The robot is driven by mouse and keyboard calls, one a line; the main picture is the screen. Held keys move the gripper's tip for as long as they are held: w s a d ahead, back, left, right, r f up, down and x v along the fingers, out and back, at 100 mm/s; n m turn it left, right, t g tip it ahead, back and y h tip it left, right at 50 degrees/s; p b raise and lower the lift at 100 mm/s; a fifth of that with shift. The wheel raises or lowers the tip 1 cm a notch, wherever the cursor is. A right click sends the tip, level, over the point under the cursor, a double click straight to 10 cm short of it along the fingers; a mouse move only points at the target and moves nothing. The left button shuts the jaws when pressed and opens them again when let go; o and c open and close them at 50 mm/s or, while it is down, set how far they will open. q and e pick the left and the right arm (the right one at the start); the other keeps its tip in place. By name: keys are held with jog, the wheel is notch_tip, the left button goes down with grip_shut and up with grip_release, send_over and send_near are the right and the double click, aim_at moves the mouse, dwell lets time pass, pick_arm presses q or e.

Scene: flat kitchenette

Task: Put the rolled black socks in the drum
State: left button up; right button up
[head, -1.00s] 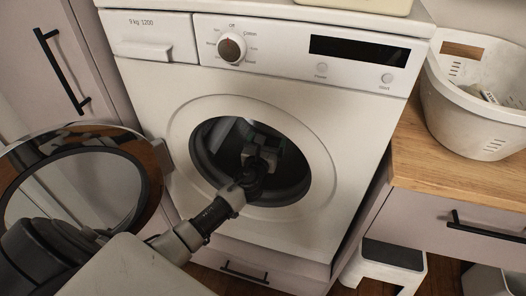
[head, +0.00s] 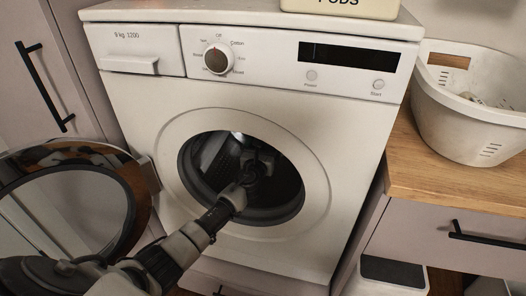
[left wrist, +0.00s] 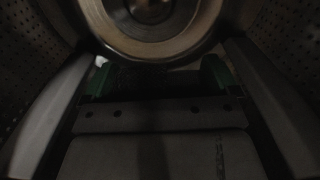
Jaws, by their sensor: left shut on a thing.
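The washing machine (head: 315,125) stands in front of me with its round opening showing the dark drum (head: 213,158). My left arm reaches through the opening, and my left gripper (head: 260,165) is inside the drum, in shadow. The left wrist view shows its two fingers with green pads (left wrist: 157,78) and a dark mass between them, the rolled black socks (left wrist: 150,84), hard to make out. The perforated drum wall (left wrist: 285,45) shows on both sides. My right gripper is not in view.
The washer's round door (head: 140,195) stands open at the left, close beside my arm. A white laundry basket (head: 465,125) sits on the wooden counter (head: 425,165) at the right. A cream box marked PODS (head: 340,8) is on top of the washer.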

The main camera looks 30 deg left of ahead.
pick_arm(q)
jog(key=o, duration=0.6)
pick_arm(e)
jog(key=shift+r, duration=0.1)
pick_arm(q)
jog(key=shift+s+d, duration=0.1)
jog(key=shift+s, duration=0.15)
jog(key=p+v, duration=0.2)
jog(key=v, duration=0.8)
jog(key=shift+s, duration=0.15)
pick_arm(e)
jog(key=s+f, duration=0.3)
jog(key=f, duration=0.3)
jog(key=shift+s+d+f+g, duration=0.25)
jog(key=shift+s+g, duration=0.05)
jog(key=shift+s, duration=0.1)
